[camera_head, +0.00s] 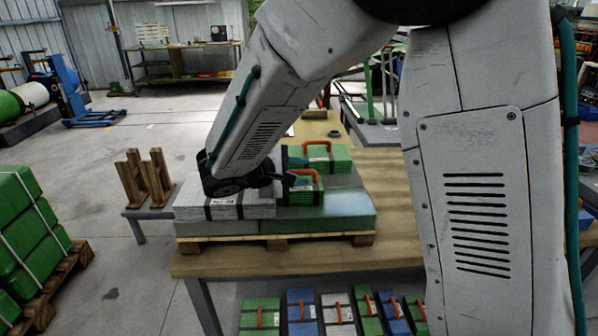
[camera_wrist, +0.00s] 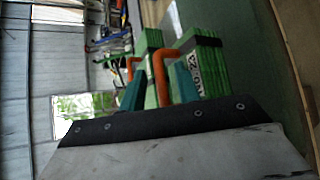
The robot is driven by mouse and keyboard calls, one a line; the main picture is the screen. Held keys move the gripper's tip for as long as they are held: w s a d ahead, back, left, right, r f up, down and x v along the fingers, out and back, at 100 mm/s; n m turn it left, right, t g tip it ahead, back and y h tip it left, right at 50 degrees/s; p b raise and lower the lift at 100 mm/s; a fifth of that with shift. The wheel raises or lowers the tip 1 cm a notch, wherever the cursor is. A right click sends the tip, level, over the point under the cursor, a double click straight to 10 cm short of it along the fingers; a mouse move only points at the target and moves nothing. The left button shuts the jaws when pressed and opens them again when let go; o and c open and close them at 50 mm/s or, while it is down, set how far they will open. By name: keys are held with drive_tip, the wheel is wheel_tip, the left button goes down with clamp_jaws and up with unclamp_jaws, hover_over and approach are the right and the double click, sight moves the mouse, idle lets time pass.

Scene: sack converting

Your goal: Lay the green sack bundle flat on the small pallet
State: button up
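The small wooden pallet (camera_head: 300,241) on the table carries flat layers: a grey-white strapped stack (camera_head: 225,208) at left and a wide green slab (camera_head: 330,217) at right. A green sack bundle (camera_head: 316,197) with an orange handle and dark strap sits on this slab. It also shows, with a white label, in the wrist view (camera_wrist: 205,65). A second green bundle (camera_head: 335,156) with an orange handle is behind it. My gripper (camera_head: 292,171) is at the near bundle's handle. In the wrist view its teal fingers (camera_wrist: 160,88) are apart, with an orange handle between them; contact is unclear.
Wooden stands (camera_head: 145,177) are on a side table at left. Green stacked sacks (camera_head: 25,235) stand on a floor pallet at far left. Several coloured bundles with orange handles, including a blue one (camera_head: 302,312), are below the table's front edge. The tabletop (camera_head: 385,215) right of the pallet is bare.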

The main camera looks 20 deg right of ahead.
drive_tip(key=v, duration=1.2)
drive_tip(key=s+d+r+m+g+y, duration=0.3)
drive_tip(key=s+d+m+g+y, duration=0.2)
drive_tip(key=s+d, duration=0.8)
drive_tip(key=s+f+m+t+y, duration=0.1)
drive_tip(key=s+m+y, duration=0.3)
drive_tip(key=s, duration=0.9)
drive_tip(key=y, duration=0.3)
drive_tip(key=shift+d+f, duration=0.25)
drive_tip(key=shift+f, duration=0.15)
